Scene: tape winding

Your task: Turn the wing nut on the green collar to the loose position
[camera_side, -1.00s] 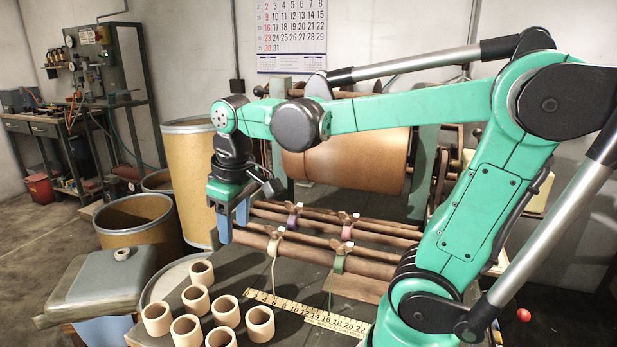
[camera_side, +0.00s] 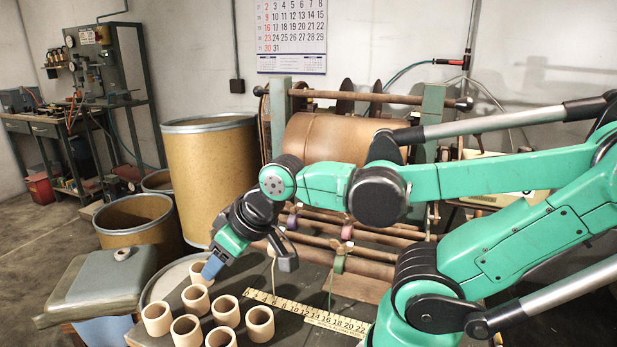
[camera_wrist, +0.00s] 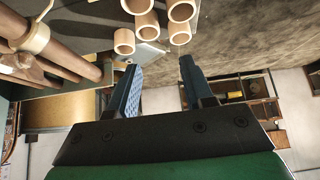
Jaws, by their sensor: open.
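The green collar (camera_side: 339,264) sits on the front rod at the middle right in the side view, with its pale wing nut (camera_side: 345,249) on top. The wing nut's exact angle is too small to tell. My gripper (camera_side: 211,270) is well left of the green collar, tilted, with its blue fingers pointing down-left just above the pale cardboard rings. In the wrist view my gripper (camera_wrist: 160,68) shows its two fingers apart with nothing between them. A tan collar (camera_wrist: 34,38) on a rod shows there at upper left; the green collar is not visible there.
Several cardboard rings (camera_side: 260,324) stand on the bench close below my gripper. A purple collar (camera_side: 292,222) and a mauve collar (camera_side: 347,232) sit on the rear rod. A yellow ruler (camera_side: 290,304) lies in front. Tall drums (camera_side: 212,175) stand behind left.

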